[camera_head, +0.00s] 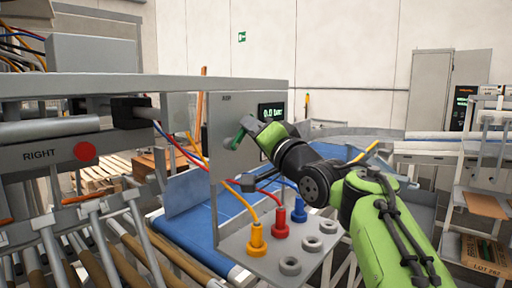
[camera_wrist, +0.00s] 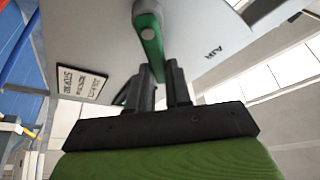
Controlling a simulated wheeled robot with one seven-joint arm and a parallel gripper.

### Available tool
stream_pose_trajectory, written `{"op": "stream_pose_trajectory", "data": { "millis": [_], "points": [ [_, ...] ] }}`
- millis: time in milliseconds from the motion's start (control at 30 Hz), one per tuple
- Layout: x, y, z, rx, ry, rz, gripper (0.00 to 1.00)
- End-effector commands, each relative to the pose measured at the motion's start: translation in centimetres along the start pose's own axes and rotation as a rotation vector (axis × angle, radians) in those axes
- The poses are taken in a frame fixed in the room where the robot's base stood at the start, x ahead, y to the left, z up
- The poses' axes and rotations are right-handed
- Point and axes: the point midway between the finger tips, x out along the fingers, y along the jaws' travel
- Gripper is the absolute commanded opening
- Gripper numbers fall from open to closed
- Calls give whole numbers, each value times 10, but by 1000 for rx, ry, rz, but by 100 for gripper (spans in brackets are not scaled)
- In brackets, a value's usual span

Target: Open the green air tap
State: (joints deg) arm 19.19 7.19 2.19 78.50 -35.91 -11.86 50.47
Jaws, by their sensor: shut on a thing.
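The green air tap (camera_head: 238,139) is a lever on a grey panel (camera_head: 228,112) marked AIR. In the wrist view the green lever (camera_wrist: 152,50) runs from its round grey pivot down between my two dark fingers. My gripper (camera_wrist: 163,82) is shut on the lever. In the head view my gripper (camera_head: 250,128) reaches the panel from the right, and its fingers are partly hidden by the wrist. A display (camera_head: 272,112) on the panel reads about 0.0 bar, partly covered by my arm.
Yellow (camera_head: 257,240), red (camera_head: 279,222) and blue (camera_head: 299,208) plugs with hoses stand on a grey plate (camera_head: 262,262) below the tap, beside several empty ring sockets. A beam marked RIGHT (camera_head: 50,158) is at left.

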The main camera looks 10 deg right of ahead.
Motion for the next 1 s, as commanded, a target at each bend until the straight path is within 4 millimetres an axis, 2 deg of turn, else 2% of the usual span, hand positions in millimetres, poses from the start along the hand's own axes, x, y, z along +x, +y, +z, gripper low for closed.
{"op": "stream_pose_trajectory", "data": {
  "millis": [600,1000],
  "points": [
    [-3,-24,6,-519,2,-215,0],
    [-5,-34,11,-715,3,-296,0]
  ]
}}
